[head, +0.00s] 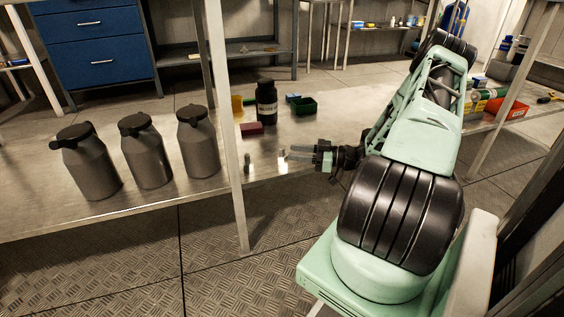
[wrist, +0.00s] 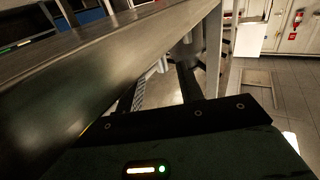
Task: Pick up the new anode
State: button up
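Two small upright cylinders stand near the front edge of the metal bench: a bright, pale one (head: 281,154) and a duller grey one (head: 247,162). The pale one may be the new anode; the frames do not settle it. My gripper (head: 289,152) is low over the bench, reaching left, with its fingertips just right of the pale cylinder. In the wrist view the two fingers (wrist: 160,88) are apart, with a pale cylinder (wrist: 163,64) beyond the gap between them. I cannot tell whether the fingers touch it.
Three grey bottles (head: 147,155) stand on the left of the bench (head: 215,190). A bench post (head: 228,130) rises left of the grey cylinder. Behind are a dark jar (head: 266,102), a red block (head: 251,128) and a green bin (head: 303,106). A red bin (head: 513,110) is far right.

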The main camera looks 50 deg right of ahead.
aim_at(282, 156)
jog(key=b+x, duration=0.3)
jog(key=x, duration=0.1)
jog(key=shift+a+f, duration=0.1)
jog(key=shift+f, duration=0.15)
jog(key=shift+w+a+r, duration=0.2)
jog(key=shift+w+a, duration=0.05)
jog(key=shift+w, duration=0.2)
grip_shut()
